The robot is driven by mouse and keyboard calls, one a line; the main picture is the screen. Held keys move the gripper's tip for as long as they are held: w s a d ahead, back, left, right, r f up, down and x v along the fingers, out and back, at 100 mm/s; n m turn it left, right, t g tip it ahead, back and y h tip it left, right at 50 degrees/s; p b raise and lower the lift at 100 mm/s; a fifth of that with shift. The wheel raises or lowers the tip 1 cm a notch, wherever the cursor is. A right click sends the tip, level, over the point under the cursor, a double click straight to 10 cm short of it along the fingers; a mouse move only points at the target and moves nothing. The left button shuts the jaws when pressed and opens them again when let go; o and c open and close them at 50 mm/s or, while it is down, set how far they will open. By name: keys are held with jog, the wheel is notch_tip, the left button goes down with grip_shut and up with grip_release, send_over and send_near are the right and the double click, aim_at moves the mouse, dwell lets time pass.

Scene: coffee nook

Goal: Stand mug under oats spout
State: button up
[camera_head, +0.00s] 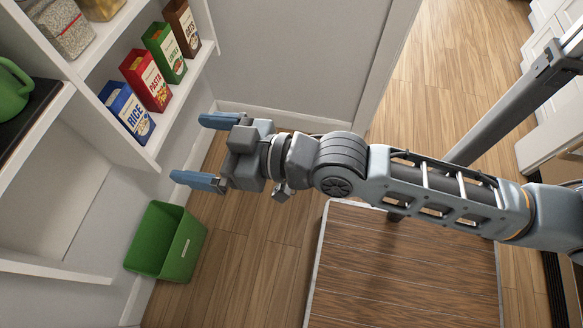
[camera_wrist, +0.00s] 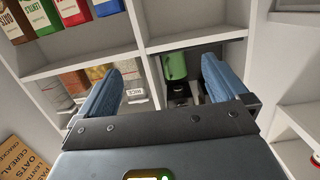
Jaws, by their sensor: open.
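A green mug (camera_head: 12,90) shows at the left edge of the head view, partly cut off, on a black surface (camera_head: 32,115) in the shelving unit. In the wrist view a green object that looks like the mug (camera_wrist: 174,66) shows between the fingers, some way beyond them, in a shelf opening. My gripper (camera_head: 205,151) is open and empty, its blue fingers pointing left toward the shelves, apart from the mug. Clear containers with grain-like contents (camera_head: 62,30) stand at the upper left. I cannot tell which one holds oats, and no spout is clearly visible.
Rice (camera_head: 127,108), pasta (camera_head: 146,78), lentils (camera_head: 164,50) and oats (camera_head: 183,26) boxes line a shelf near my gripper. A green bin (camera_head: 166,243) stands on the floor below. A wooden-topped surface (camera_head: 400,275) lies under my arm. Shelf dividers border the mug's opening.

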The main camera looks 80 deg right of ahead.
jog(key=s+a+r+g, duration=0.1)
jog(key=s+a+r, duration=0.1)
jog(key=s, duration=1.6)
jog(key=shift+s, duration=0.4)
